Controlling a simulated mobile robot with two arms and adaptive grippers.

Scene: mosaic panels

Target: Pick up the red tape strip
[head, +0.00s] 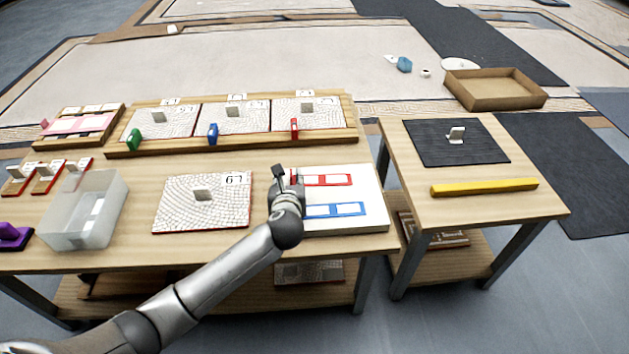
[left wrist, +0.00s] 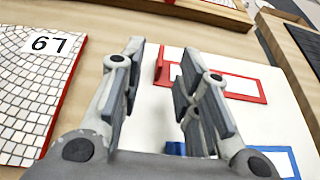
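A red outlined strip (head: 336,180) lies on the white board (head: 375,217), toward its back edge. In the left wrist view the red outline (left wrist: 245,88) runs out to the right from behind my fingers. A small raised red piece (left wrist: 163,67) at its left end shows between the fingertips. I cannot tell which red part is the tape strip. My left gripper (head: 285,174) is over the board's left side; in the left wrist view its fingers (left wrist: 163,52) are apart with nothing held between them. My right gripper is not in view.
A blue outlined strip (head: 335,210) lies nearer the board's front. A mosaic panel (head: 180,215) numbered 67 lies left of the board. A wooden rack (head: 230,142) with several panels stands behind. A clear bin (head: 85,225) is at left, and a yellow bar (head: 485,187) is on the right table.

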